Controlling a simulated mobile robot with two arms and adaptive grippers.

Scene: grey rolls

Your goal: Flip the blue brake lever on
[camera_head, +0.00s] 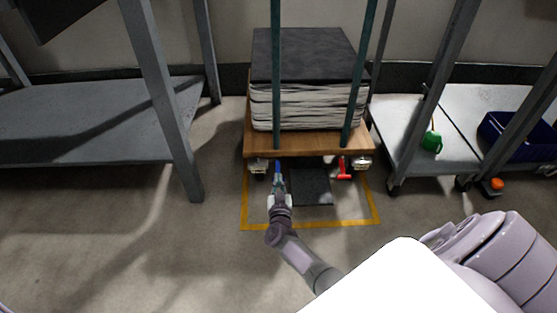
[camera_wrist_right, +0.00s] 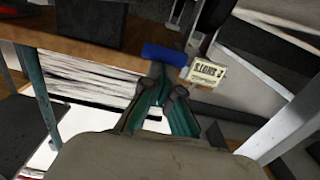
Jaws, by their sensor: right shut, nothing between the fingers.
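The blue brake lever (camera_head: 277,167) is below the front edge of the wooden cart, left of its middle. It also shows in the right wrist view (camera_wrist_right: 165,54), just beyond the fingertips. My right gripper (camera_head: 279,181) is shut and empty, reaching up from below to the blue lever. In the right wrist view its teal fingers (camera_wrist_right: 160,72) end at or very near the lever's lower edge; I cannot tell whether they touch. My left gripper is not in view.
The wooden cart (camera_head: 315,144) carries a stack of grey sheets (camera_head: 305,100) between teal posts. A red lever (camera_head: 344,169) is at its front right. A yellow floor outline (camera_head: 310,224) surrounds the cart's front. Grey tables stand on both sides; open floor lies at front left.

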